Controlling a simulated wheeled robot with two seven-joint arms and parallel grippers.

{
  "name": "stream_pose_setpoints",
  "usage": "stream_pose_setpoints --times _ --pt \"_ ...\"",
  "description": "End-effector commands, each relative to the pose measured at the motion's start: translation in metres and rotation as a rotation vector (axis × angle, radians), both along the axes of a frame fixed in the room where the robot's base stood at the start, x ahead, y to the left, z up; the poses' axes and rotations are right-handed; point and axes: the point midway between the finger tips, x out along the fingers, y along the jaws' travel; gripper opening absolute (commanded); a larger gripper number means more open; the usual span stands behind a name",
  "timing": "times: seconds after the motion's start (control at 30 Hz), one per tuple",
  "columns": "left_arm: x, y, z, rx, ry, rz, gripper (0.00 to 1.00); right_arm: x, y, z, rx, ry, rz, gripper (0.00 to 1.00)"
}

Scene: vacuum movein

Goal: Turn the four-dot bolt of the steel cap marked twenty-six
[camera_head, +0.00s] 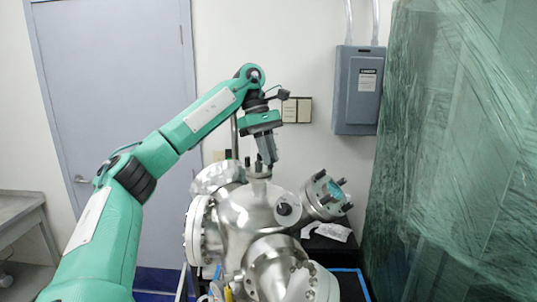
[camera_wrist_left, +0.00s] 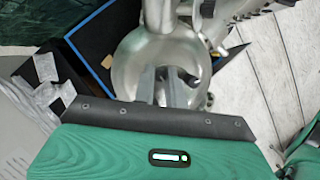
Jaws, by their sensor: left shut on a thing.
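A round steel chamber (camera_head: 250,207) stands in the middle of the head view, with several flanged ports. A small steel cap (camera_head: 258,174) with dark bolts sits on its top. My left gripper (camera_head: 269,163) points down at the right side of this cap, its fingertips at a bolt there. It is shut on that bolt, which the fingers mostly hide. In the left wrist view the grey fingers (camera_wrist_left: 165,88) lie in front of the shiny chamber (camera_wrist_left: 130,62), with dark bolts (camera_wrist_left: 189,77) beside them. The number twenty-six and the dots are too small to read. My right gripper is not in view.
An angled port (camera_head: 326,195) with dark bolts rises right of the top cap. A large flange (camera_head: 195,232) faces left and another port (camera_head: 280,268) faces front. A grey electrical box (camera_head: 357,90) hangs behind. Green-wrapped equipment (camera_head: 455,150) fills the right side.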

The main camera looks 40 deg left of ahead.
Motion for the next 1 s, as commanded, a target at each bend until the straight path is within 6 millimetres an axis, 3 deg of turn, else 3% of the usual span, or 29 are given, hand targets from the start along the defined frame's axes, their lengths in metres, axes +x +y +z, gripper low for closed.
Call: stream_pose_setpoints --times 0.27,1.0 --pt "-0.001 0.000 -0.003 0.000 -0.002 0.168 0.00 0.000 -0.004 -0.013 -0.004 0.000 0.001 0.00" --pt "-0.005 -0.002 -0.001 0.001 -0.002 0.866 0.00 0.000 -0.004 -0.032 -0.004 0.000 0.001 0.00"
